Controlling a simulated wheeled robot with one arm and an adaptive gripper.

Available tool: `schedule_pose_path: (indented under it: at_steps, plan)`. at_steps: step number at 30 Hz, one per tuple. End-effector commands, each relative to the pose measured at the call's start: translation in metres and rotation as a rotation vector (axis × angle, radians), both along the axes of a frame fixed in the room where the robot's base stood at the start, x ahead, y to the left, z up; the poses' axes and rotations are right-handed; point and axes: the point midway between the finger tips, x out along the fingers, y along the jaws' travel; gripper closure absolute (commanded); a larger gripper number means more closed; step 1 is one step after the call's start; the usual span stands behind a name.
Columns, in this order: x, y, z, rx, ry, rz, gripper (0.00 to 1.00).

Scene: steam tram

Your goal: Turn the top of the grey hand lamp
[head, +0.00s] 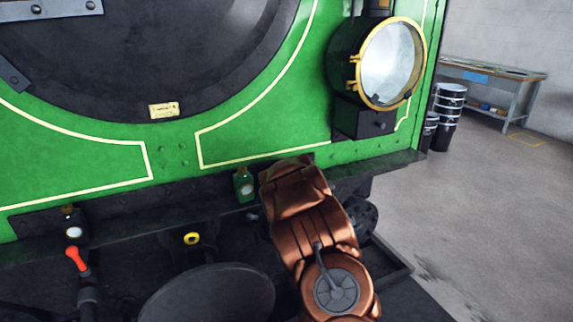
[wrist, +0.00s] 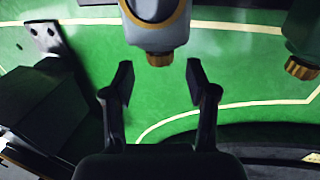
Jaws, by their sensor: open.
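The grey hand lamp (wrist: 158,32) shows at the top middle of the wrist view, cut off by the picture's upper edge. It has a yellowish rim and a small ribbed brass-coloured top (wrist: 159,58) that points down in this view. My gripper (wrist: 159,80) is open, with one finger on each side of the line to that top. The top appears centred between the fingertips and slightly beyond them, with gaps on both sides and no visible contact. In the head view I cannot make out the grey lamp or my gripper; my copper-coloured arm covers that area.
A green hand lamp (head: 244,187) stands left of my arm; a green lamp with a brass top (wrist: 301,66) shows at right in the wrist view. A dark lamp (head: 72,228), a red handle (head: 76,258) and a large headlamp (head: 390,65) are around. The floor at right is open.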

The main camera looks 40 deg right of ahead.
Motion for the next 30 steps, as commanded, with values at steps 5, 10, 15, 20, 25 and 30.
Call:
schedule_pose_path:
  at_steps: [5, 10, 15, 20, 25, 30]
  plan:
    - [-0.018, 0.012, 0.001, -0.001, 0.001, 0.0, 0.43]
    - [-0.034, 0.023, 0.001, 0.0, -0.001, 0.0, 0.43]
    - [-0.046, 0.031, 0.001, -0.001, -0.001, 0.0, 0.43]
    - [-0.053, 0.036, 0.001, -0.001, -0.001, 0.0, 0.43]
    - [-0.055, 0.037, 0.002, -0.001, -0.002, 0.001, 0.43]
    - [-0.055, 0.037, 0.002, 0.0, -0.002, 0.001, 0.43]
